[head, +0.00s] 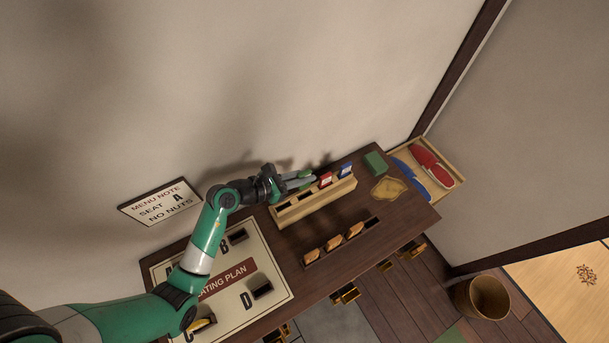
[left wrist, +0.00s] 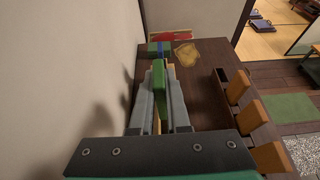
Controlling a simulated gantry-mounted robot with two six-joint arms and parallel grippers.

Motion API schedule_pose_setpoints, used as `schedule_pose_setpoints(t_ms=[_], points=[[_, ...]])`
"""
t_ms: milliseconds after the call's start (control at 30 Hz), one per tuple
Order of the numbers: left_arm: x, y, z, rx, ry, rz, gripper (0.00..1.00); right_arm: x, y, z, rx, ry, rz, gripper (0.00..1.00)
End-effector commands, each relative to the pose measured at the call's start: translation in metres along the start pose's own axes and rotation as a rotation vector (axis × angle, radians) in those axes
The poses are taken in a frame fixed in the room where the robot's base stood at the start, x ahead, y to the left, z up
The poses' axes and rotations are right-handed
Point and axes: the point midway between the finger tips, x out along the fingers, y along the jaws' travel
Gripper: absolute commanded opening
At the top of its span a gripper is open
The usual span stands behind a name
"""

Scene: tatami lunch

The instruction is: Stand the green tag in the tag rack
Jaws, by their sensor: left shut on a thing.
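The green tag (left wrist: 160,88) is upright between the fingers of my left gripper (left wrist: 162,98). In the head view the left gripper (head: 303,181) is over the back of the wooden tag rack (head: 311,205), and a bit of green tag (head: 305,173) shows at its fingertips. The rack has dark slots. A red tag (head: 325,179) and a blue tag (head: 346,170) stand in its right part. The gripper hides some of the rack, and I cannot tell whether the green tag touches it. My right gripper is in neither view.
A second holder with brown pieces (head: 333,243) lies in front of the rack. A green block (head: 375,163) and a tan leaf-shaped dish (head: 388,188) are to the right. The seating plan board (head: 277,277) lies at left. The wall rises close behind.

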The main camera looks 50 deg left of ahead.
Motion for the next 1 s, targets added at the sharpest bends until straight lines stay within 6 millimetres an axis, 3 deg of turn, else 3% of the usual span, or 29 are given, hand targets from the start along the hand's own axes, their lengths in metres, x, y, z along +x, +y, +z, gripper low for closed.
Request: schedule_pose_setpoints(t_ms=[33,200,400,1000], points=[[0.004,0.0,-0.01,0.001,-0.001,0.0,0.0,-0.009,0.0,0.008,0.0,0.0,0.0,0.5],[0.011,0.0,-0.025,0.001,-0.001,0.001,0.0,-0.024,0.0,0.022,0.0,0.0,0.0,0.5],[0.015,0.0,-0.036,-0.001,0.0,-0.001,0.0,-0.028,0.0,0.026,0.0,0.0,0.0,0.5],[0.016,0.0,-0.038,0.0,-0.001,-0.001,0.0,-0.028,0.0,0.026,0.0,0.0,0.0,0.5]])
